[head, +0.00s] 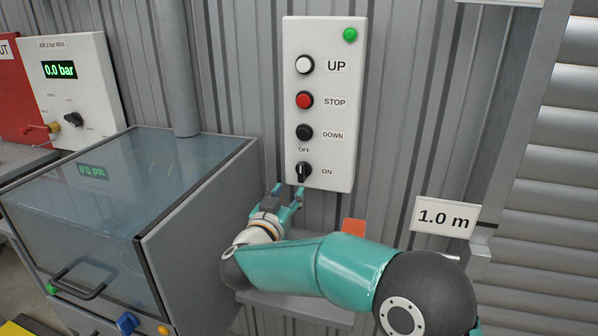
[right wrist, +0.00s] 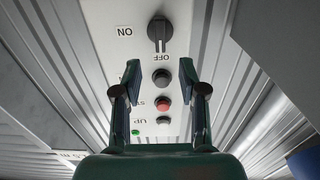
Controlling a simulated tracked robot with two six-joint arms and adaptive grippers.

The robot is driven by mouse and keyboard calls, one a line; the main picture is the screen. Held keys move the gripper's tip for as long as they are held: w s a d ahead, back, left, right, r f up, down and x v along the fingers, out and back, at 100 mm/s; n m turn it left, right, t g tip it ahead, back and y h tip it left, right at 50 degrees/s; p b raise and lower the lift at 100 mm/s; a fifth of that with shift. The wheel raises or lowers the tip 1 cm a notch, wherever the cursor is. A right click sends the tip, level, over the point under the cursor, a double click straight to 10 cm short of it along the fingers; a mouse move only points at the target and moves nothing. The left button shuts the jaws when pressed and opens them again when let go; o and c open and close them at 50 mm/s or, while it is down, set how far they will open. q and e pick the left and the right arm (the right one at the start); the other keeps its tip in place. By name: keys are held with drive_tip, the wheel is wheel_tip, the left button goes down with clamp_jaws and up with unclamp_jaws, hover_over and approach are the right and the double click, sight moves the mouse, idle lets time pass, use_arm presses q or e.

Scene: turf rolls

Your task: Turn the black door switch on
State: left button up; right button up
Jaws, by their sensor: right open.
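The black door switch (head: 303,172) is a rotary knob at the bottom of a white control panel (head: 320,30), with OFF printed above it and ON to its right. It stands upright in line with OFF. My right gripper (head: 288,190) is just below and left of the switch, apart from it, open and empty. In the right wrist view the panel is upside down; the switch (right wrist: 159,30) shows beyond the fingertips, with the gripper (right wrist: 160,68) spread on both sides of the panel's middle. My left gripper is out of view.
Above the switch are the black DOWN (head: 304,132), red STOP (head: 304,101) and white UP (head: 305,65) buttons and a green lamp (head: 350,34). A grey glass-topped cabinet (head: 130,180) stands left. A 1.0 m sign (head: 443,217) and a slatted shutter (head: 560,150) are right.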

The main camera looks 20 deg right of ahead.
sight(300, 173)
drive_tip(key=p+x, duration=0.1)
drive_tip(key=x, duration=0.9)
drive_tip(key=shift+p, duration=0.3)
clamp_jaws()
